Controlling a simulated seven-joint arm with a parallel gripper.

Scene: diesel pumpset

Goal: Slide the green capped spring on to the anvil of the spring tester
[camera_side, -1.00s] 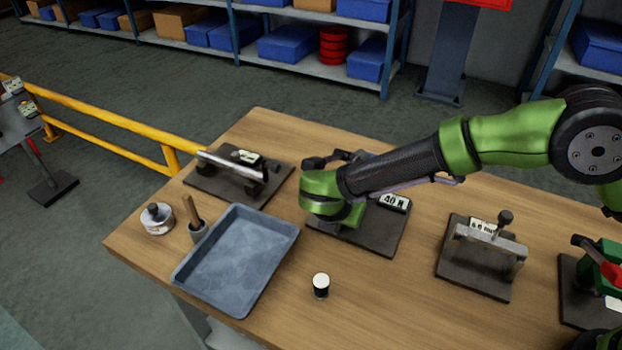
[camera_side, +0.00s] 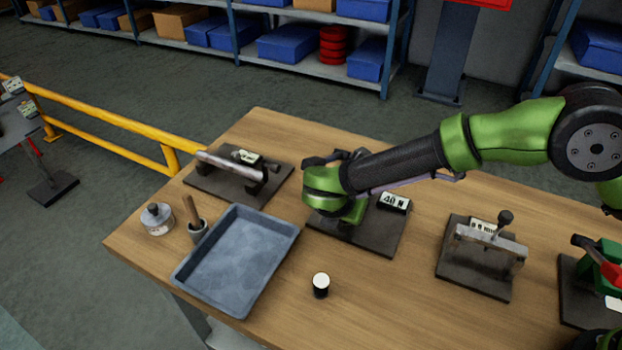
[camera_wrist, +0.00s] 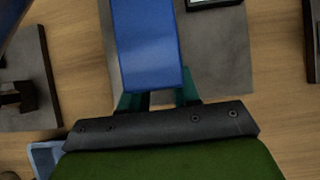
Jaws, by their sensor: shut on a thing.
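The spring tester stands on a dark base plate (camera_side: 376,235) with a "40 N" label (camera_side: 393,202). My gripper's green wrist is over the left part of this plate and covers much of the tester. In the wrist view, my gripper (camera_wrist: 157,98) shows two teal parts at the edges of a long blue piece (camera_wrist: 147,45), above the grey plate (camera_wrist: 225,60). My gripper is shut, and what it holds is mostly hidden. The green capped spring is not clearly seen in either view. I cannot tell whether it touches the anvil.
A grey tray (camera_side: 182,275) lies left of the tester, and a black cylinder with a white top (camera_side: 321,285) stands in front. Other fixtures stand behind left (camera_side: 200,187) and to the right (camera_side: 450,262). The front middle of the wooden table is mostly clear.

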